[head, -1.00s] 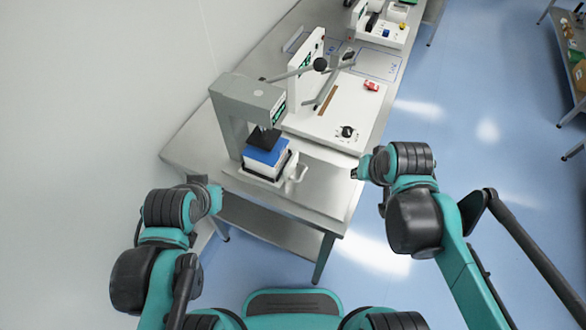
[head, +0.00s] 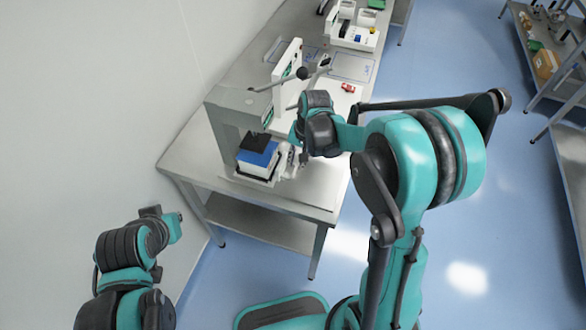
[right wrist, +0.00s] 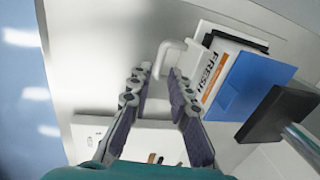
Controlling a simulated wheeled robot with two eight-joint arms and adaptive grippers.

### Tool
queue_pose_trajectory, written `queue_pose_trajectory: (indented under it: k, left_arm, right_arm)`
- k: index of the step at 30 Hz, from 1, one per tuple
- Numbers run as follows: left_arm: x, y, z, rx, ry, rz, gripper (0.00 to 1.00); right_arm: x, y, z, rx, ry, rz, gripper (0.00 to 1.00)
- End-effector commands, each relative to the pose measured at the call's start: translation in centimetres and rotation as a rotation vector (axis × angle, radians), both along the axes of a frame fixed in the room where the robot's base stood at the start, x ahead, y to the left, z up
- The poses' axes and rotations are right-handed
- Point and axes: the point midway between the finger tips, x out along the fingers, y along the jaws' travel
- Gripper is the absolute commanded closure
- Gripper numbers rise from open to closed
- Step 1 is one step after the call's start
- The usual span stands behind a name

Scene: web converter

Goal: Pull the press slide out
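The grey press (head: 225,100) stands on the metal table, its black plate (head: 255,142) over a blue-topped stack (head: 260,158) on the white slide (head: 255,177). The stack, its side lettered FRESH, also shows in the right wrist view (right wrist: 250,85). The slide's white loop handle (right wrist: 167,55) sticks out towards my right gripper (right wrist: 158,74). The gripper is open, with the handle's end at the gap between its fingertips; no grip shows. In the head view the right fingertips are partly hidden at the handle. My left gripper (head: 168,220) hangs left of the table, away from the press; its finger opening is unclear.
Behind my right gripper, a white machine with a lever (head: 300,73) and a small red object (head: 348,88) stand on the table (head: 300,205). More equipment (head: 355,30) is farther back. The wall closes the left side; shelves (head: 560,75) stand at right across open floor.

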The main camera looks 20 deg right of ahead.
Motion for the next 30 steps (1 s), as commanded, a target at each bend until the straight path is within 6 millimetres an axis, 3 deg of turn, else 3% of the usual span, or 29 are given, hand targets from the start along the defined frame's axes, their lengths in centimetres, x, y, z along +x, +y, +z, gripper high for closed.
queue_pose_trajectory:
  k: [3, 9, 18, 20, 21, 30]
  left_arm:
    - [0.0, 0.0, -0.7, 0.000, 0.000, 0.000, 1.00]
    - [0.0, 0.0, -1.1, 0.000, 0.000, 0.000, 1.00]
    - [0.0, 0.0, -1.1, 0.000, 0.000, 0.000, 1.00]
    - [0.0, 0.0, -1.1, 0.000, 0.000, 0.000, 1.00]
    - [0.0, 0.0, -1.1, 0.000, 0.000, 0.000, 1.00]
    - [0.0, 0.0, -1.1, 0.000, 0.000, 0.000, 1.00]
  right_arm:
    - [0.2, 0.3, -2.2, 0.000, 0.000, 0.001, 0.81]
    - [0.3, 0.6, -3.9, -0.001, -0.001, 0.001, 0.81]
    - [0.4, 0.6, -4.1, -0.001, -0.001, 0.001, 0.81]
    - [0.4, 0.6, -4.1, -0.001, -0.001, 0.001, 0.97]
    - [0.4, 0.6, -4.1, -0.001, -0.001, 0.001, 1.00]
    - [0.2, 0.3, -4.1, -0.001, -0.002, 0.000, 1.00]
